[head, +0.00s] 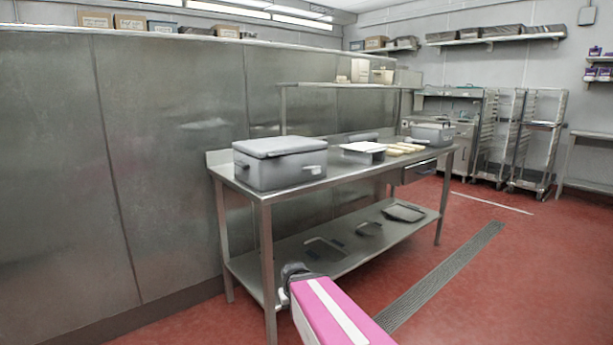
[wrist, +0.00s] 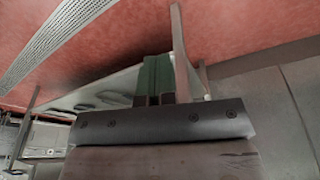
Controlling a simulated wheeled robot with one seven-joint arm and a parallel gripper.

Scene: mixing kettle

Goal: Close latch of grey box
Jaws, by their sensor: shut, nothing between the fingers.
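A large grey box (head: 280,164) with a lid stands on the near left end of the steel table (head: 345,177). Its lid looks down. A pale latch or handle (head: 315,170) shows low on its right side, and another on its left side; their exact positions are too small to tell. A second, smaller grey box (head: 433,134) stands at the far right end of the table. My gripper is shut and empty; its green fingers (wrist: 155,82) show in the wrist view. In the head view the gripper's dark end (head: 294,272) is low, below the tabletop, apart from both boxes.
A grey tray (head: 363,153) and pale blocks (head: 404,149) lie mid-table. The table's lower shelf (head: 335,250) holds several lids. A table leg (head: 268,272) is near my gripper. A steel wall (head: 160,150) stands behind; red floor (head: 490,270) is open at right.

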